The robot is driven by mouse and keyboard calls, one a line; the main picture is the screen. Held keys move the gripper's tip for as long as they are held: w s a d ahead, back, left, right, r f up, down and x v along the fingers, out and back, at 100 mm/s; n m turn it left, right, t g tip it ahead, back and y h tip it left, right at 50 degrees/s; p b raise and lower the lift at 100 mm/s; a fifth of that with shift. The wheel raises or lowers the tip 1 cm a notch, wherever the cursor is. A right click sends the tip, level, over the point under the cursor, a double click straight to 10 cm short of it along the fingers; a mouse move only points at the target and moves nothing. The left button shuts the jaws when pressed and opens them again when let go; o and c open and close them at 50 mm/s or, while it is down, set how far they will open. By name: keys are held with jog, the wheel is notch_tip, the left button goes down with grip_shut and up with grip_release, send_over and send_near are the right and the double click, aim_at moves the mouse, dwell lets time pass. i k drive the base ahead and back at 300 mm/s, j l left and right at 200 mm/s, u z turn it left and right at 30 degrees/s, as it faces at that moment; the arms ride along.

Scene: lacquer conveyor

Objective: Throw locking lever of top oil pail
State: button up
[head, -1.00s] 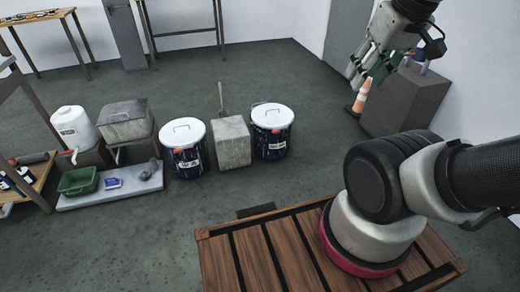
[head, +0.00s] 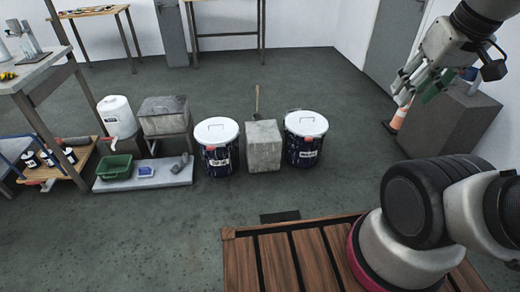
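Two dark blue pails with white lids and printed labels stand upright on the floor in the head view: the left pail (head: 219,160) and the right pail (head: 304,150). A wire handle lies over each lid. I cannot tell which is the top oil pail, and no locking lever can be made out at this size. My gripper (head: 402,88) is raised at the upper right, well apart from both pails. Its fingers look spread, with nothing clearly held. A small green thing (head: 435,90) shows beside it; I cannot tell whether it is behind the fingers.
A concrete block (head: 263,148) stands between the pails, with a wooden handle (head: 257,100) behind it. A white jug (head: 117,118), a green tub (head: 115,166) and a grey slab (head: 175,178) are at left. A slatted wooden platform (head: 285,255) is in front. The floor between is clear.

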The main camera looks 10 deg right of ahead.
aim_at(211, 147)
jog(key=i+u, duration=0.15)
jog(key=u, duration=0.65)
jog(key=i+l+u, duration=0.4)
jog(key=l+u, duration=0.15)
jog(key=i+l+u, duration=0.25)
jog(key=i+l, duration=0.1)
jog(key=l, duration=0.25)
jog(key=i+l, duration=0.1)
jog(key=l, duration=0.3)
jog(key=i+l+u, duration=0.1)
jog(key=l, duration=0.25)
jog(key=i+l, duration=0.1)
jog(key=l, duration=0.3)
